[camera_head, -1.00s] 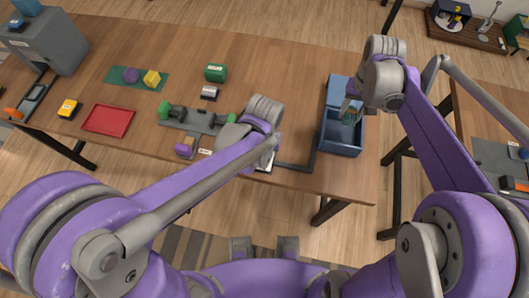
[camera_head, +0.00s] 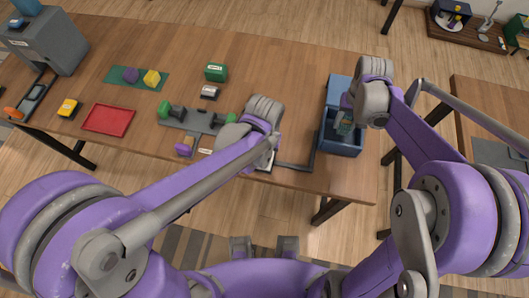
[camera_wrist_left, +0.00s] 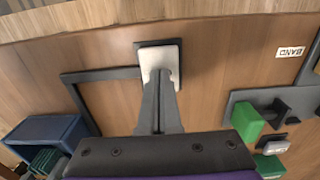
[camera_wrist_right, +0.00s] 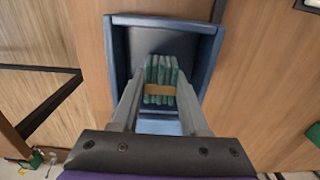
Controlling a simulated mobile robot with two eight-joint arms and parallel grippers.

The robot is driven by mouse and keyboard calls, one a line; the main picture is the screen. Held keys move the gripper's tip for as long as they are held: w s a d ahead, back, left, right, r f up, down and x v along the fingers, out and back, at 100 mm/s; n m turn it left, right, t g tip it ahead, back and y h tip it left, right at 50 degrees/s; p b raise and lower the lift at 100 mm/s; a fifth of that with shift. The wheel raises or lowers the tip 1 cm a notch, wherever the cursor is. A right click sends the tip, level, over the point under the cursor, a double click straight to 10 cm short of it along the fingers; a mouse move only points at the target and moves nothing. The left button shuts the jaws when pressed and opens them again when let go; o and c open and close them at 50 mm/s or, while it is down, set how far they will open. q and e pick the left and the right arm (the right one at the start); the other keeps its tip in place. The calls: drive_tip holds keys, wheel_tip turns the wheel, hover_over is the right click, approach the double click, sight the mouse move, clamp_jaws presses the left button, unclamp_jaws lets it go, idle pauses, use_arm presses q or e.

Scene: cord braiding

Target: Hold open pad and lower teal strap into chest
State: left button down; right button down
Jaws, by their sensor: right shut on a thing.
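The teal strap (camera_wrist_right: 160,75), a folded bundle with a tan band, is between the fingers of my right gripper (camera_wrist_right: 158,98). It also shows in the head view (camera_head: 344,126). My right gripper is shut on it, over the blue chest (camera_wrist_right: 118,60). The chest (camera_head: 343,149) stands open at the table's right end; the strap appears within its opening, but its depth is unclear. My left gripper (camera_wrist_left: 161,82) is shut, fingertips together on the white pad (camera_wrist_left: 158,56) at the table's front edge. The pad is partly hidden by my arm in the head view.
Green and grey holders (camera_head: 195,119), a red tray (camera_head: 108,119) and a green mat (camera_head: 118,76) with purple and yellow pieces lie left.

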drive_tip(key=shift+f, duration=0.4)
drive_tip(key=shift+c, duration=1.7)
unclamp_jaws()
wheel_tip(320, 180, up, 10)
drive_tip(key=shift+r, duration=0.1)
